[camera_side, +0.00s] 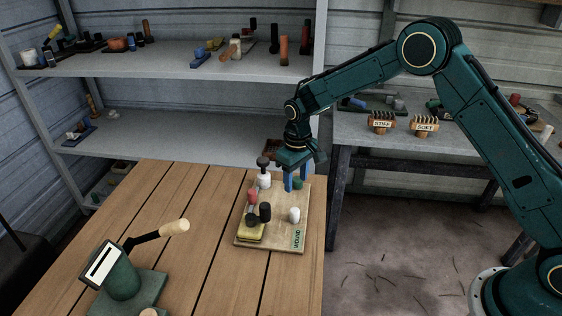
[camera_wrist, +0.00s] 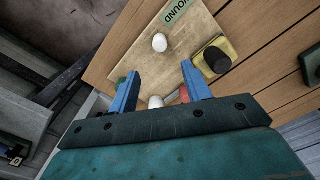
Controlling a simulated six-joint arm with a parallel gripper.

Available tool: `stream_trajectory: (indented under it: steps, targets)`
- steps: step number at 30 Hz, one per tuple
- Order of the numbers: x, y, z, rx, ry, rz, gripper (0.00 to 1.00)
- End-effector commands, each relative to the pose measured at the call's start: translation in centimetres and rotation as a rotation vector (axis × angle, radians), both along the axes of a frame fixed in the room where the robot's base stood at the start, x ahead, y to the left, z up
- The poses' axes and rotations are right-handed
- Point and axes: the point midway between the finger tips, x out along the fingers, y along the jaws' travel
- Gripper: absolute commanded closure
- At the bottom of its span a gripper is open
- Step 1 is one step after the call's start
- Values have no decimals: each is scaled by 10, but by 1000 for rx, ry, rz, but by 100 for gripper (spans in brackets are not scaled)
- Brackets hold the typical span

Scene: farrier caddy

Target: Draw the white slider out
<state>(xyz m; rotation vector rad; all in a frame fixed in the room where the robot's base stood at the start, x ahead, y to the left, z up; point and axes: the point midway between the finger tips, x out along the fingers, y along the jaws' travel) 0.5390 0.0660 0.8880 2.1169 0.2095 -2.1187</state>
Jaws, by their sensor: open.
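A teal stand (camera_side: 124,279) at the front left of the table carries a black-framed head with a white strip (camera_side: 102,262) in its face. The strip may be the white slider; I cannot tell for certain. A black lever with a pale wooden knob (camera_side: 175,228) reaches out from the head to the right. My gripper (camera_side: 296,188) is far from this stand, over the back of a wooden board, pointing down. Its blue fingers are apart with nothing between them, as the wrist view (camera_wrist: 160,68) also shows.
The wooden board (camera_side: 272,238), marked "WOUND", holds a white cylinder (camera_side: 295,214), a yellow block (camera_side: 250,232), a red item (camera_side: 252,196) and dark-topped pieces. Shelves with tools stand behind. The table between board and stand is clear.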

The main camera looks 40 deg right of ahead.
Motion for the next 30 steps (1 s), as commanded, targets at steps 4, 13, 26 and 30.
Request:
stream_trajectory:
  steps: [4,13,26,30]
  targets:
    - [0,0,-1,0,0,0,51]
    - [-1,0,-21,0,2,0,51]
    - [-1,0,-84,-1,3,0,51]
    - [-1,0,-104,0,2,0,51]
